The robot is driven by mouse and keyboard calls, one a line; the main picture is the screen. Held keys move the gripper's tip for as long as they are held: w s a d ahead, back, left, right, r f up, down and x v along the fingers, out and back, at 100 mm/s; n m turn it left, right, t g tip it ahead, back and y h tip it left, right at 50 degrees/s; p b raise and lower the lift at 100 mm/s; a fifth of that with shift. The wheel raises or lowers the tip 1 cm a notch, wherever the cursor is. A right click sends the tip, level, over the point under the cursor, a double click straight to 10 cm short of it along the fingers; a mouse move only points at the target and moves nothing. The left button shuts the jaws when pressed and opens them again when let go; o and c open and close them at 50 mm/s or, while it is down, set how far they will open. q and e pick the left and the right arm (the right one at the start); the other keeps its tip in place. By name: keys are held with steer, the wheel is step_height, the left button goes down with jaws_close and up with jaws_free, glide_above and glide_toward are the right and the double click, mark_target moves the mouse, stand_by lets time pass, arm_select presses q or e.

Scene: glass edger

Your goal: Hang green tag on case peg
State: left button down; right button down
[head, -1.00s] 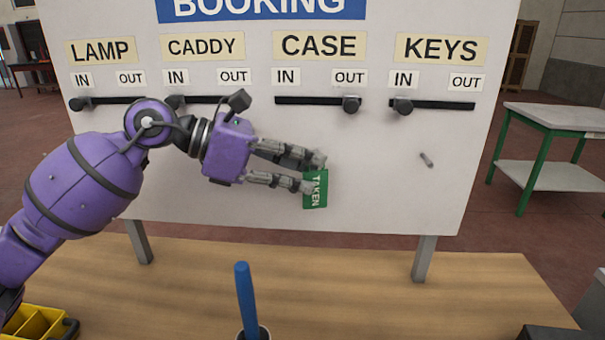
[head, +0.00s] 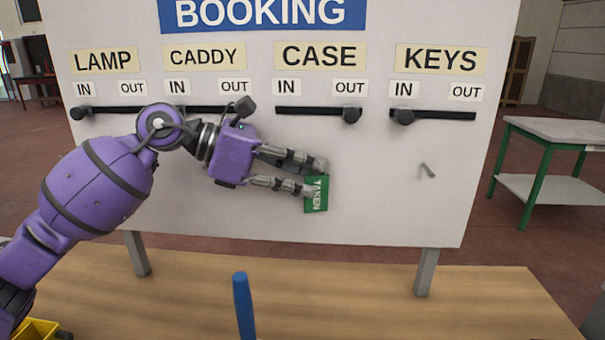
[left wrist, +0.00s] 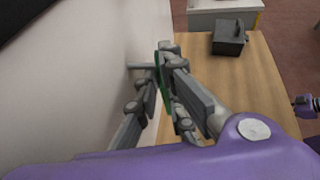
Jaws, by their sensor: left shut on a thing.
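My left gripper (head: 316,177) is shut on the green tag (head: 318,202), which carries the word TAKEN. The tag hangs down from the fingertips, in front of the white board below the CASE label (head: 320,56). In the left wrist view the tag (left wrist: 163,85) shows edge-on between the fingers, close to the board. A short grey peg (left wrist: 138,67) sticks out of the board towards the tag there; I cannot tell whether it passes through the tag. In the head view the gripper and tag hide the case peg. A small purple and dark part at the right edge of the wrist view seems to be my right gripper (left wrist: 304,104).
Another peg (head: 427,170) below KEYS is bare. Black sliders (head: 351,115) run across the board (head: 400,215) above the gripper. A blue stick (head: 243,305) stands upright on the wooden table (head: 480,300). A dark box (left wrist: 228,38) sits further along the table.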

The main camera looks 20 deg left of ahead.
arm_select(q)
steer(key=shift+w+a, duration=0.3)
steer(key=shift+w, duration=0.2)
steer(key=c, duration=2.1)
jaws_free()
steer(key=o, duration=0.3)
steer(key=shift+w+f, duration=0.25)
steer(key=shift+s, duration=0.1)
steer(key=shift+s+d+f, duration=0.1)
steer(key=shift+f, duration=0.05)
steer(key=v, duration=1.2)
